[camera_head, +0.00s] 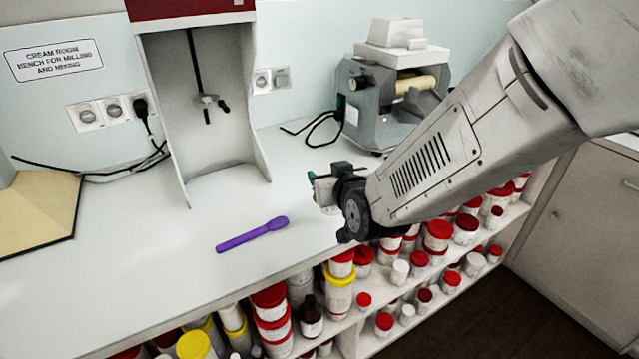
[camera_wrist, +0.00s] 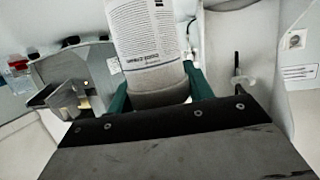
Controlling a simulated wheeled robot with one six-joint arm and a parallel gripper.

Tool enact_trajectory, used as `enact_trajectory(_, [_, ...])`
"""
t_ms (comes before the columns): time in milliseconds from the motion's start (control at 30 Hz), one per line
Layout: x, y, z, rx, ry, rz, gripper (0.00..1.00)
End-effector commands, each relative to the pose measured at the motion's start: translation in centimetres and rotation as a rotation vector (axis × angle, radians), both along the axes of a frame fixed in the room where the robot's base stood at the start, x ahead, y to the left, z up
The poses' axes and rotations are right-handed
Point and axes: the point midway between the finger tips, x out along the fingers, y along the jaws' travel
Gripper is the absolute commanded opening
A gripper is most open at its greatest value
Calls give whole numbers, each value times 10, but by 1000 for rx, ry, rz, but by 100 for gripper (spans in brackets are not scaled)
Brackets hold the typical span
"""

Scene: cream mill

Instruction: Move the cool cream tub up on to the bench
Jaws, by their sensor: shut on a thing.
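A white tub (camera_wrist: 145,40) with a printed label fills the top middle of the wrist view. It sits between the two green fingers of my gripper (camera_wrist: 158,92), which is shut on it. The tub's upper end runs out of the picture. In the head view my gripper (camera_head: 325,188) is above the front part of the white bench (camera_head: 290,210), right of the purple spoon. The tub is hard to make out there, so I cannot tell whether it touches the bench.
A purple spoon (camera_head: 252,235) lies on the bench. A mixer stand (camera_head: 205,110) and a grey roller mill (camera_head: 385,100) stand at the back. A tan board (camera_head: 40,210) is at the left. Shelves below hold many red-lidded tubs (camera_head: 438,232). The bench front between board and spoon is clear.

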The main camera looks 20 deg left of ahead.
Motion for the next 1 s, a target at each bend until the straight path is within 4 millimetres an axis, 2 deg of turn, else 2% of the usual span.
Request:
enact_trajectory(133, [3,13,-1,1,1,4,27])
enact_trajectory(200, [1,14,-17,-4,5,6,27])
enact_trajectory(333, [-4,21,-35,-2,1,17,27])
enact_trajectory(700, [-4,22,-39,-1,1,19,27])
enact_trajectory(733, [-4,22,-40,0,1,19,54])
enact_trajectory(800, [-4,21,-39,0,0,18,73])
enact_trajectory(1000, [-3,20,-39,0,0,17,73])
